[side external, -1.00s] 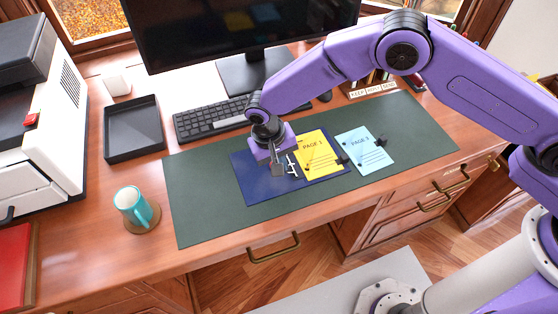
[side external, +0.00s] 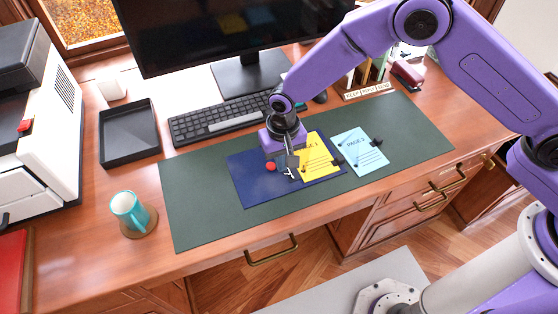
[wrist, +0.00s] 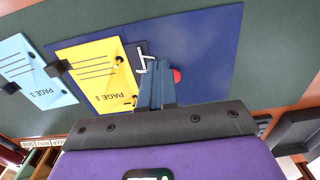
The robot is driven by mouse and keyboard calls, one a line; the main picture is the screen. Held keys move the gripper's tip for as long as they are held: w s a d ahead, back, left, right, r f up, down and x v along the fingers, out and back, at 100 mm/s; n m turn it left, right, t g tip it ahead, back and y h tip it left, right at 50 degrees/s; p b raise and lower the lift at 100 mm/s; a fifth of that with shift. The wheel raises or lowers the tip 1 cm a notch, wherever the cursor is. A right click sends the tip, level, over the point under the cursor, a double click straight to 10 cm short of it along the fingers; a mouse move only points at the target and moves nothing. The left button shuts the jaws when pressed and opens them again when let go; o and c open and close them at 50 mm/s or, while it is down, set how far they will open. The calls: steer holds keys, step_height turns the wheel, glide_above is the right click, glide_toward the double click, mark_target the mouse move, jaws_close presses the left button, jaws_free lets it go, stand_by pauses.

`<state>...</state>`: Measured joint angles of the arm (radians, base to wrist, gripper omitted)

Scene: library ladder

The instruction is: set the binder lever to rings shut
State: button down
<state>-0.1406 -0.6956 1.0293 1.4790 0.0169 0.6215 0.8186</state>
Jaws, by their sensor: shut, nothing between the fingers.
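The dark blue binder (side external: 243,187) lies open on the desk mat. A yellow sheet marked PAGE 1 (side external: 318,165) lies on its right part; it also shows in the wrist view (wrist: 95,72). Silver ring parts (wrist: 142,68) stand beside the yellow sheet's edge; whether they meet is unclear. The red knob (side external: 271,167) of the lever shows just left of my gripper (side external: 291,172). In the wrist view the red knob (wrist: 177,76) peeks out beside my shut, empty fingers (wrist: 157,80). They hide the rest of the lever. Contact cannot be told.
A pale blue page (side external: 360,152) with a black clip lies right of the binder on the green mat (side external: 200,205). A keyboard (side external: 220,122) and monitor (side external: 235,40) are behind. A teal mug (side external: 130,208) and black tray (side external: 128,132) stand left.

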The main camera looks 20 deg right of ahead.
steer(key=shift+d+r+y, duration=0.1)
steer(key=shift+d+y, duration=0.2)
steer(key=shift+d, duration=0.05)
steer(key=shift+d+r, duration=0.15)
steer(key=shift+d, duration=1)
steer(key=shift+d+f, duration=0.2)
steer(key=shift+d, duration=0.9)
steer(key=shift+r, duration=0.1)
steer(key=shift+r, duration=0.7)
steer(key=shift+r, duration=0.1)
